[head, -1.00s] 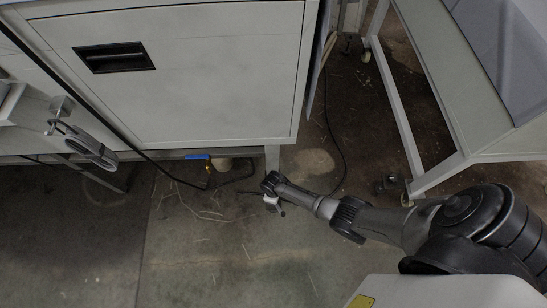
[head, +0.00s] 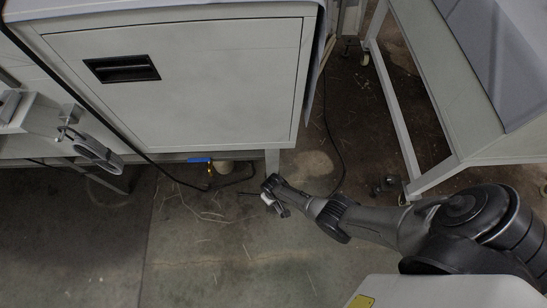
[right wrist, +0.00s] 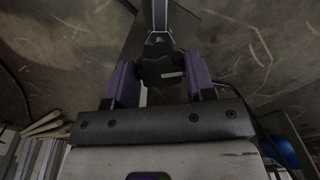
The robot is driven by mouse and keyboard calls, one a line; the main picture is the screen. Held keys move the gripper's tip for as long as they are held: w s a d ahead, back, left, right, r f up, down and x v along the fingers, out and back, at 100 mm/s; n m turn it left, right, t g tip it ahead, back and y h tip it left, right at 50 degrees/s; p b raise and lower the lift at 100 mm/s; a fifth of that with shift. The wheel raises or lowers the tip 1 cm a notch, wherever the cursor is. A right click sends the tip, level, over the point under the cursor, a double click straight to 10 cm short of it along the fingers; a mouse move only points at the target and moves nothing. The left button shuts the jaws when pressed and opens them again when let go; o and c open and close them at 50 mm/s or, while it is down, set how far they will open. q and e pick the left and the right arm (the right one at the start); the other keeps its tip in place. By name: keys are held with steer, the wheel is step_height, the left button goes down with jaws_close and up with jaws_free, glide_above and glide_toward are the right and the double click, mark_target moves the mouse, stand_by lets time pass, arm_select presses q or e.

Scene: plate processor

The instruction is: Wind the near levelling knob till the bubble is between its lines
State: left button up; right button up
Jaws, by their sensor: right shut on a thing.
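My right gripper (head: 270,190) is low down at the foot of the pale cabinet's front leg (head: 272,160). In the right wrist view its two purple fingers (right wrist: 161,82) stand either side of a dark levelling knob (right wrist: 161,62) and are shut on it. The knob has a small white mark on its face, and a pale stem rises from it. In the head view the knob is too small and covered to make out. The bubble and its lines do not show in either view. My left gripper is not in view.
The pale cabinet (head: 200,95) with a black recessed handle (head: 122,68) stands above the knob. A blue-handled valve (head: 200,160) and black hose lie left of the leg. A wheeled frame (head: 398,120) stands at right. The concrete floor in front is mostly clear.

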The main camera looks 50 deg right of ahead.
stand_by(0.3)
steer(key=o, duration=0.9)
steer(key=shift+r, duration=0.25)
step_height(320, 180, up, 13)
steer(key=p, duration=1.1)
steer(key=shift+r, duration=0.15)
